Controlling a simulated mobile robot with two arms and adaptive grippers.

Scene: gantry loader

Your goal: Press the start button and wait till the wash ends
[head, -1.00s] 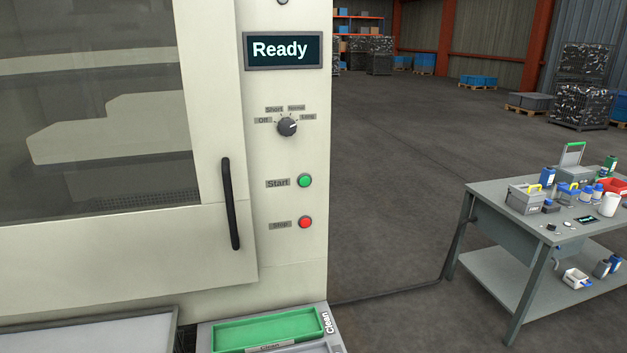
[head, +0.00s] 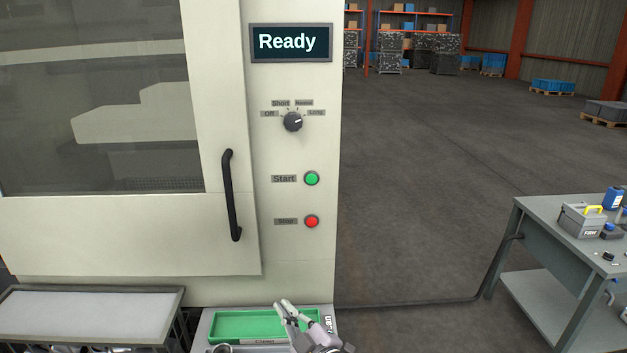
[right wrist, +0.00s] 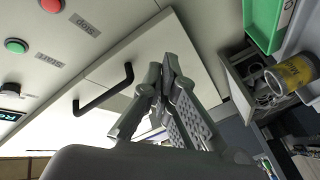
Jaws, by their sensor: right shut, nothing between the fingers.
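The washer's start button (head: 312,178) is green and sits beside its "Start" label. It also shows in the right wrist view (right wrist: 17,46). The red stop button (head: 312,222) is below it. The display (head: 290,43) reads "Ready". The dial (head: 293,122) has its mark turned right, toward "Long". The washer door (head: 110,235) with its black handle (head: 231,195) looks closed. My right gripper (head: 284,306) is shut and empty, low in front of the panel, below both buttons and apart from them. It also shows in the right wrist view (right wrist: 164,68). My left gripper is out of view.
A green "Clean" tray (head: 235,322) lies below the panel, partly behind my right gripper. A grey-topped table (head: 90,305) stands at lower left. A workbench (head: 540,225) with boxes and bottles stands at right.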

